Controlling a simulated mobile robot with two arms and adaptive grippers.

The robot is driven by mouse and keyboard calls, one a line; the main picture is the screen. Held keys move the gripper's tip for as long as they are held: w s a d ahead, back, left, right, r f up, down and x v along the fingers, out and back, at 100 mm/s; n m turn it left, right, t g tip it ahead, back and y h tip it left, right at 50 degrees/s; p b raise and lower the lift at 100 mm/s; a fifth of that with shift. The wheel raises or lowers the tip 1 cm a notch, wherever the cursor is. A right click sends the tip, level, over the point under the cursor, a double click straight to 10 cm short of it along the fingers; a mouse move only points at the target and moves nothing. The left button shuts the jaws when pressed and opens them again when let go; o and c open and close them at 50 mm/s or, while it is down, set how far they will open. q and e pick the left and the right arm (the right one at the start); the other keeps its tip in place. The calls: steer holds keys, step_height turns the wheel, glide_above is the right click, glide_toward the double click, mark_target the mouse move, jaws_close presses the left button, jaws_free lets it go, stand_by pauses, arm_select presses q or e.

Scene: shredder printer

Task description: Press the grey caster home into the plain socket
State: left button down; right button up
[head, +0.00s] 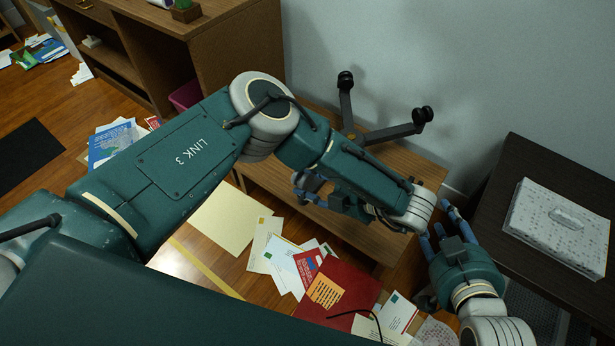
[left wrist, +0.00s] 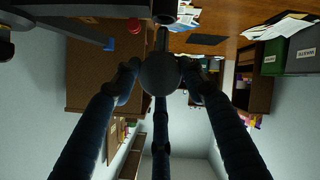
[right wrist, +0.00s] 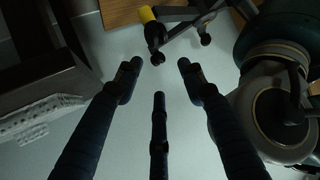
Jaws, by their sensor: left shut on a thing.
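My left gripper (head: 302,184) is below my forearm, over the wooden bench in the head view. In the left wrist view its fingers (left wrist: 160,78) are shut on the round grey caster (left wrist: 160,73). A dark leg end (left wrist: 164,12) lies just beyond the caster; I cannot tell whether they touch. The upturned chair base (head: 385,133) stands on the bench, with black casters on two visible legs. My arm hides its near part, and I cannot make out the plain socket. My right gripper (head: 438,226) is open and empty to the right; it shows in the right wrist view (right wrist: 158,72).
A dark table (head: 545,165) with a speckled box (head: 560,225) stands at right. Papers and a red folder (head: 340,290) lie on the floor. The wall (head: 400,50) is close behind the bench.

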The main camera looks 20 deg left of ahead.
arm_select(q)
steer(key=shift+f, duration=0.2)
arm_select(e)
steer(key=shift+w+a+r+t, duration=0.15)
steer(key=shift+w+r+t, duration=0.15)
steer(key=shift+r, duration=0.2)
steer(key=shift+w+a+r+t, duration=0.2)
steer(key=shift+w+r, duration=0.15)
steer(key=shift+r, duration=0.15)
